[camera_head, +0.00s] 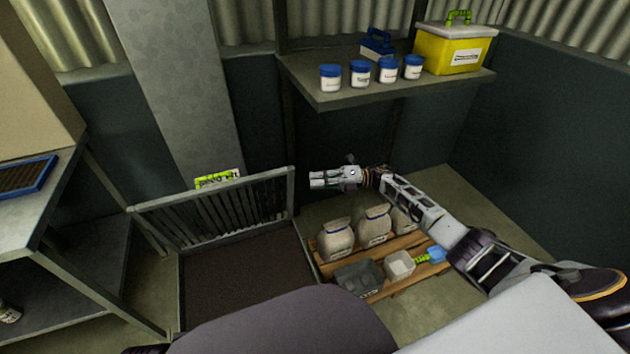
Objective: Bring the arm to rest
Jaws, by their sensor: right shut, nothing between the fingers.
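My right arm comes in from the right and reaches left across the middle of the head view. My right gripper (318,180) is shut and empty. It hangs in the air in front of the dark wall, to the right of the slatted frame's top corner and below the shelf. It appears apart from everything around it. My left gripper is not in view.
A shelf (330,98) above holds several white jars and a yellow box (455,55). Below stand sacks (335,240) on a wooden pallet (405,283), with a grey bin (358,277). A slatted frame (225,205) stands left; a table (30,200) is at far left.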

